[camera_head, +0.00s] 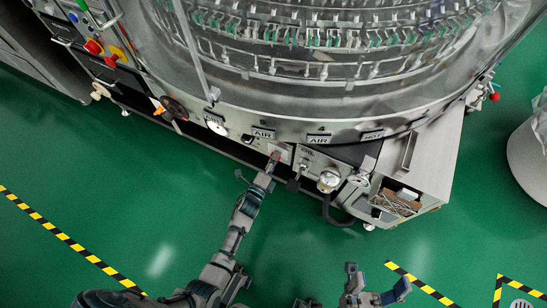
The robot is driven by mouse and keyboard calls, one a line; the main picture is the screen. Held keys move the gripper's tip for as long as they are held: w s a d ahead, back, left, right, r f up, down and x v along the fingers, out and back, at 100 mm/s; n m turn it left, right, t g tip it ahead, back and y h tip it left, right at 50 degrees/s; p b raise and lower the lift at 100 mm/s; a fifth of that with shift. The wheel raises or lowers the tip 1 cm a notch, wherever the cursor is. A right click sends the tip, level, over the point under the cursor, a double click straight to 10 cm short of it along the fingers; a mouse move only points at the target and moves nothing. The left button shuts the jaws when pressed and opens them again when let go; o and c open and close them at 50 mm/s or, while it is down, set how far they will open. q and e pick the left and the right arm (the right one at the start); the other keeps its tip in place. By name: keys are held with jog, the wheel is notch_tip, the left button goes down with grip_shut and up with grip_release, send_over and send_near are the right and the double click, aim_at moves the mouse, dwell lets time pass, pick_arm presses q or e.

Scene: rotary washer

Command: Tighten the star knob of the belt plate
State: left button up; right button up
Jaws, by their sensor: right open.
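The belt plate cannot be made out clearly. My right gripper (376,281) is open and empty at the bottom, over the green floor, well apart from the washer.
A round gauge (329,180) and a curved black hose (337,217) are right of my left gripper. An open box (397,202) holds loose parts at the washer's right corner. A black handwheel (173,108) is to the left. The green floor (120,200) in front is clear.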

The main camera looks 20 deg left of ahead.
pick_arm(q)
jog(key=shift+r, duration=0.2)
jog(key=s, duration=1.1)
jog(key=shift+s+a, duration=0.25)
jog(key=shift+s, duration=0.15)
jog(key=shift+f, duration=0.1)
